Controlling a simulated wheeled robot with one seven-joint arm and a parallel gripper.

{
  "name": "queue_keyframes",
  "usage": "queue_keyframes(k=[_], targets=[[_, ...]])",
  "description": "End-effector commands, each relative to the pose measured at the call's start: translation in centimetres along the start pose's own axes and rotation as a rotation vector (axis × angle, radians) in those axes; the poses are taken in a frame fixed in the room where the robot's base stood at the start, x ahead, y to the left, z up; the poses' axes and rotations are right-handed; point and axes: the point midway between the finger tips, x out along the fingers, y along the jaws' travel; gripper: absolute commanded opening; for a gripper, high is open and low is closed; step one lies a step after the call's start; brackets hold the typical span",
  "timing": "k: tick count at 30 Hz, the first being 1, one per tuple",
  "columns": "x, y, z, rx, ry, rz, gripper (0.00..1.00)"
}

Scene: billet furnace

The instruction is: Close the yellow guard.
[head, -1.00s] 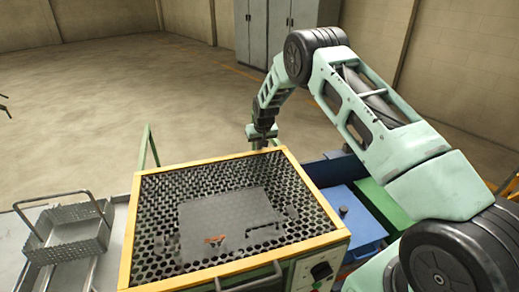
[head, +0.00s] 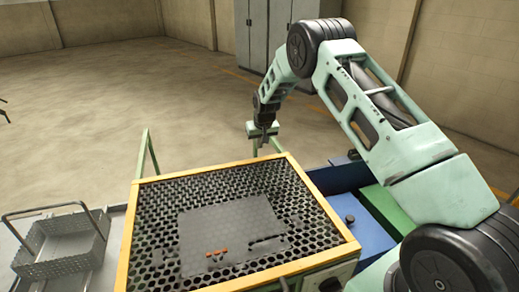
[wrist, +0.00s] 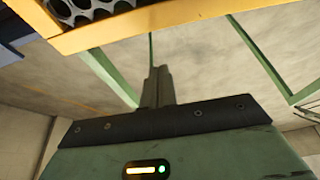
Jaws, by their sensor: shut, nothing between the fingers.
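The yellow guard (head: 127,240) is a yellow frame with dark perforated mesh. In the head view it lies nearly flat over the top of the furnace box, with a grey plate and small orange marks showing through it. Whether it is fully seated cannot be told. My gripper (head: 264,143) is just beyond the guard's far edge, right of its middle, pointing down. In the wrist view its fingers (wrist: 158,78) are together and empty, and the guard's yellow bar (wrist: 160,22) crosses the top, apart from them.
A wire-handled metal basket (head: 62,248) sits on a grey surface to the left. A green post (head: 147,153) rises behind the guard's far left corner. Blue and green units (head: 362,225) stand to the right, under my arm. Open floor lies beyond.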

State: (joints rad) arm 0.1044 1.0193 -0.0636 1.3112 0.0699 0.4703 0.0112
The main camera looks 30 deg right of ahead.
Motion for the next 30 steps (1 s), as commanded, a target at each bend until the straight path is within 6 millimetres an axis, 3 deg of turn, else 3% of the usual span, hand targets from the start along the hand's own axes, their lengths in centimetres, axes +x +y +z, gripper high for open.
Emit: queue_keyframes(k=[15, 25, 28, 30], targets=[[-7.0, 0.0, 0.0, 0.0, 0.002, 0.0, 0.0], [-7.9, 0.0, 0.0, 0.0, -0.001, 0.001, 0.0], [-9.1, -2.0, 0.9, -0.022, -0.011, -0.022, 0.0], [-10.6, -4.6, 2.4, -0.051, -0.026, -0.051, 0.0]])
